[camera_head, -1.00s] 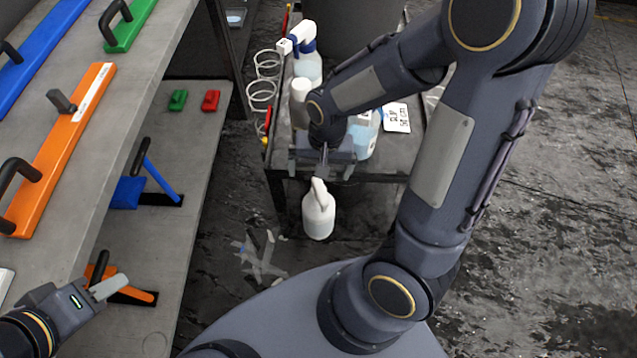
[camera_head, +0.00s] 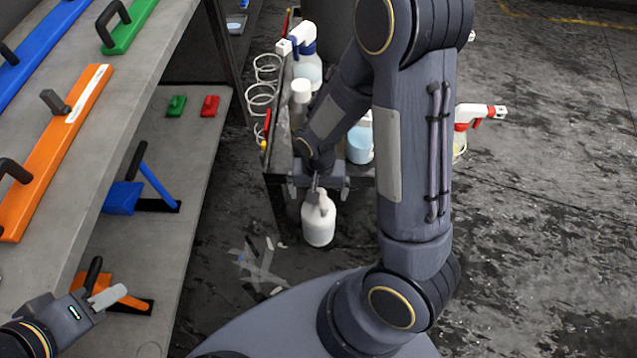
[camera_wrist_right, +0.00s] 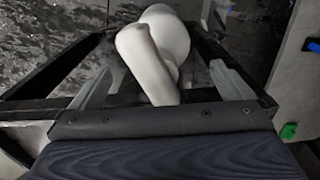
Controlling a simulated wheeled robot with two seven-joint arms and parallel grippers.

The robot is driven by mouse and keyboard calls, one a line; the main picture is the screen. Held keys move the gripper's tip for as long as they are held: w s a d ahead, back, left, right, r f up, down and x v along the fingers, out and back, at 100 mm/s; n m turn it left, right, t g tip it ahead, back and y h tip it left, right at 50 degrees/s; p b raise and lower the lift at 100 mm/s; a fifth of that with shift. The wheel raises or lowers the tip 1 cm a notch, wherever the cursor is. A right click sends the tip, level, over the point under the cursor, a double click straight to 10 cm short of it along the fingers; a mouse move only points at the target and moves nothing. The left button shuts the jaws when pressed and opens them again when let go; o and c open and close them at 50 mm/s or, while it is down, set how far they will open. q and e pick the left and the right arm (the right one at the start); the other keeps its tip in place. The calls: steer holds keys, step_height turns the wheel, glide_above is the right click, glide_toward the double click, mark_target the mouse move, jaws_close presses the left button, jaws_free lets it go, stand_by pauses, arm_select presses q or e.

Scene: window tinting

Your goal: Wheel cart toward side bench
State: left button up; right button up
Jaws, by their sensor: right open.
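The dark cart (camera_head: 278,160) stands ahead with bottles on top, partly hidden by my right arm. My right gripper (camera_head: 319,188) is open at the cart's near edge, pointing down. In the right wrist view, its two fingers (camera_wrist_right: 160,85) are spread apart near the dark cart frame. A white bottle (camera_head: 318,222) shows just below that edge; it also appears between the fingers in the wrist view (camera_wrist_right: 162,40). I cannot tell what supports it. My left gripper (camera_head: 105,297) is at lower left beside the bench, apart from the cart; its jaw gap is unclear.
The grey side bench (camera_head: 125,85) runs along the left, with orange (camera_head: 60,140) and green (camera_head: 128,22) handled tools on top. Its lower shelf (camera_head: 165,200) holds more tools. A red-topped spray bottle (camera_head: 478,115) shows right of my arm. Open floor (camera_head: 550,230) lies on the right.

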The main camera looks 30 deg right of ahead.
step_height(320, 180, down, 3)
steer(key=shift+r, duration=0.2)
steer(key=shift+c, duration=0.3)
steer(key=c, duration=1.8)
steer(key=shift+c, duration=0.2)
